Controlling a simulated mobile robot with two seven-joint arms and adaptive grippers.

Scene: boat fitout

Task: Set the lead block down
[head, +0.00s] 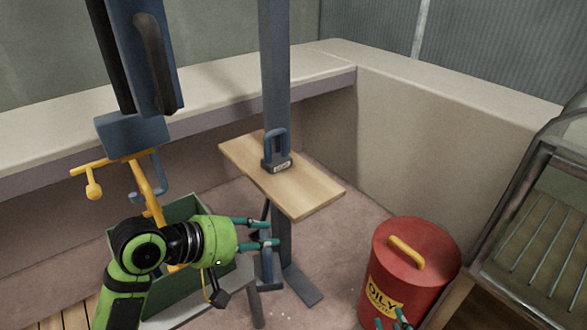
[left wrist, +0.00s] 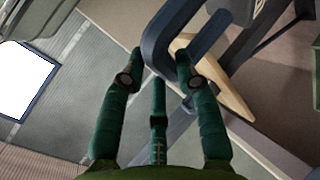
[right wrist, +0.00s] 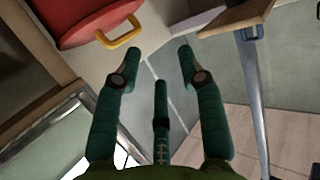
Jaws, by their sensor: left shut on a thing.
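A small blue block (head: 274,164) with an upright loop handle and a white label stands on a wooden board (head: 315,195). My left gripper (head: 272,233) is in front of the blue post, lower than the board and apart from that block. It is shut on a blue loop handle, which shows large between its fingertips in the left wrist view (left wrist: 160,45).
The blue post (head: 276,70) rises beside the board. A red bin (head: 400,285) with a yellow handle stands at the right. A green box (head: 185,212) and a yellow frame (head: 148,190) are behind my left arm. The board is bare around the labelled block.

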